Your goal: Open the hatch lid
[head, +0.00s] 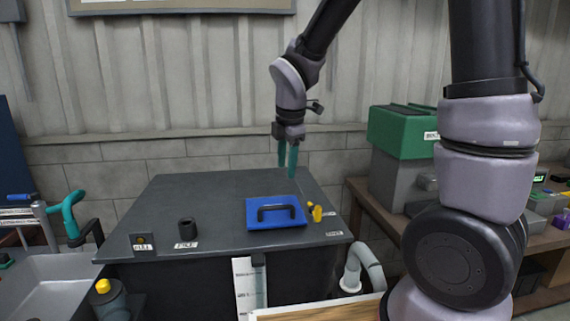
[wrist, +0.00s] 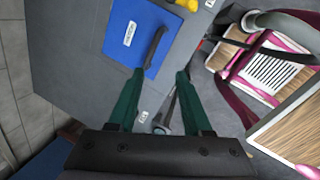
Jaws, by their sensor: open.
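The hatch lid (head: 262,222) is a blue square panel with a black bar handle (head: 277,208) on top. It lies flat on the dark grey top of a cabinet in the head view. My gripper (head: 287,172) has teal fingers and is open and empty, pointing down above and behind the lid, apart from it. In the wrist view the blue lid (wrist: 122,52) lies beyond my open fingers (wrist: 160,73). Its handle (wrist: 156,47) shows near the left fingertip in that picture, and a white label is on the lid.
Yellow pieces (head: 317,213) stand at the lid's right edge. A black cup-like holder (head: 187,228) and a small black block (head: 143,242) sit on the left of the cabinet top (head: 190,195). A green-topped box (head: 400,130) stands on the right bench. The cabinet's back left is clear.

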